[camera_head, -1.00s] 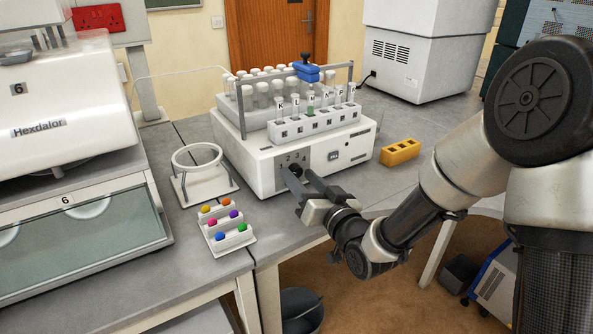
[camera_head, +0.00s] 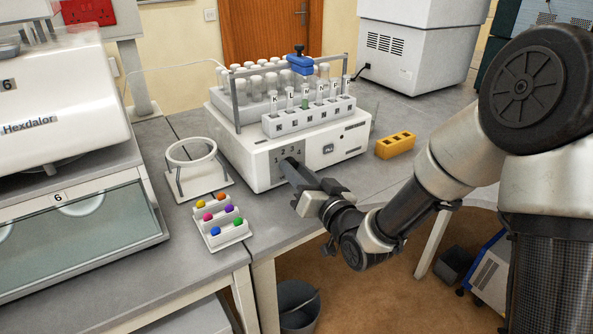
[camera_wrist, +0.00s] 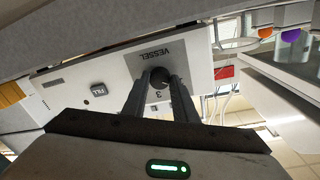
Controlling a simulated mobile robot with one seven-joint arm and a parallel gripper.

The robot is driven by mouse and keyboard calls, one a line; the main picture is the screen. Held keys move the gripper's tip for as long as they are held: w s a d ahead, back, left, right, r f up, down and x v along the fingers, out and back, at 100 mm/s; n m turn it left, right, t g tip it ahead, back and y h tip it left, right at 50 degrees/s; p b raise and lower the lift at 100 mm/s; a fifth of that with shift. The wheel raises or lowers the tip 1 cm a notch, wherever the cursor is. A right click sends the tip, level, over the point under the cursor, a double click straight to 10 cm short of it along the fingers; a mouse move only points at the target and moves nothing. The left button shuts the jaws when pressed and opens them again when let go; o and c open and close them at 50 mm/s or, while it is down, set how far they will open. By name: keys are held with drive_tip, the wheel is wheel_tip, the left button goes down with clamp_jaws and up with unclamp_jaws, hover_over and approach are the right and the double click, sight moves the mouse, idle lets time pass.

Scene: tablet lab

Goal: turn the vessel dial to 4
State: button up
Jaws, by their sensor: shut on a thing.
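The vessel dial (camera_wrist: 160,76) is a dark round knob on a grey plate (camera_wrist: 153,57) marked VESSEL, seen upside down in the wrist view. The plate is on the front of the white tester (camera_head: 262,170), with numbers 1 to 4 above the dial in the head view. My gripper (camera_wrist: 160,82) reaches the dial from the front, with its two fingers on either side of it, shut on it. A 3 shows between the fingers in the wrist view. The fingers hide much of the dial, and I cannot tell where its pointer stands.
The tester carries a rack of tubes (camera_head: 308,117) with a blue piece (camera_head: 300,65) on top. A yellow block (camera_head: 396,145) lies to the right. A white ring stand (camera_head: 197,186) and a tray of coloured balls (camera_head: 222,233) stand to the left.

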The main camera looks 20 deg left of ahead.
drive_tip(key=m, duration=0.2)
drive_tip(key=m+p, duration=0.1)
drive_tip(key=m, duration=0.1)
drive_tip(key=m+p, duration=0.1)
drive_tip(key=m, duration=0.1)
drive_tip(key=shift+w+r+g, duration=0.1)
drive_tip(key=shift+r+g, duration=0.15)
drive_tip(key=shift+g, duration=0.05)
drive_tip(key=m+p, duration=0.2)
drive_tip(key=m, duration=0.1)
drive_tip(key=shift+m, duration=0.4)
drive_tip(key=m+p, duration=0.2)
drive_tip(key=m, duration=0.1)
drive_tip(key=shift+w+d+g, duration=0.1)
drive_tip(key=shift+g, duration=0.2)
drive_tip(key=m+p, duration=0.2)
drive_tip(key=m, duration=0.3)
drive_tip(key=shift+w+g, duration=0.1)
drive_tip(key=shift+g, duration=0.2)
drive_tip(key=m, duration=0.4)
drive_tip(key=shift+f+y+p, duration=0.1)
drive_tip(key=shift+y+p, duration=0.2)
drive_tip(key=shift+y, duration=0.1)
drive_tip(key=shift+m, duration=0.3)
drive_tip(key=o, duration=1)
drive_tip(key=shift+o, duration=0.2)
drive_tip(key=shift+d+f, duration=0.1)
